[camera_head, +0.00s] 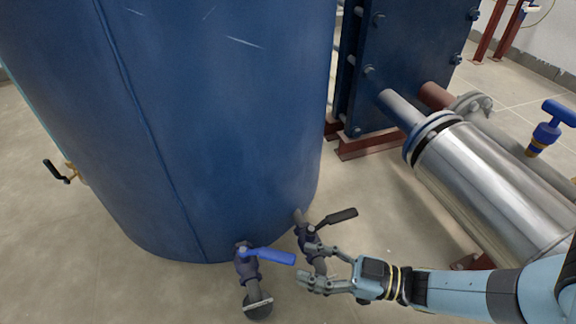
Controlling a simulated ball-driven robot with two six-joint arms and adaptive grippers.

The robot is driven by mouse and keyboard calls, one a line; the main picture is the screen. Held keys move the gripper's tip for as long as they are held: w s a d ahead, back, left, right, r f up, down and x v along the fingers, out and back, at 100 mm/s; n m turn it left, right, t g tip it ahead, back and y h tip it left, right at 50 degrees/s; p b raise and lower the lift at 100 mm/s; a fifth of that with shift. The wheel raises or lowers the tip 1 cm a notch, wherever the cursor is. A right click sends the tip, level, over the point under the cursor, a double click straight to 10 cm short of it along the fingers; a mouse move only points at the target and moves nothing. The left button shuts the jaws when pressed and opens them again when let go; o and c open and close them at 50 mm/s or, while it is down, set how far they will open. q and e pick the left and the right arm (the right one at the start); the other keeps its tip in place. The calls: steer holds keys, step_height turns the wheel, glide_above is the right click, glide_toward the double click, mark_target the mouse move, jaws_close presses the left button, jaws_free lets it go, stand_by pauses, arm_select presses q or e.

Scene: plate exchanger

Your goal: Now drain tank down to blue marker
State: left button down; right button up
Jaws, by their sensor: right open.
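The large blue tank (215,120) fills the left and middle of the head view. Two valves stick out low at its front. One has a blue lever (270,257), pointing right, above a downward outlet. The other, just right, has a black lever (338,216), pointing right and slightly up. My right gripper (308,266) comes in from the right, its fingers open and apart around or in front of the black-lever valve's lower body. Contact cannot be told. I see no blue level marker. My left gripper is out of view.
A small black-handled valve (56,172) is on the tank's left side. A shiny metal cylinder (490,180) lies at right, near a blue T-handle valve (552,127) and a dark blue plate exchanger (410,60). The floor (130,285) at front left is clear.

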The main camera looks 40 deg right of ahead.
steer(key=v, duration=0.5)
steer(key=shift+s+d, duration=0.15)
steer(key=shift+c, duration=0.4)
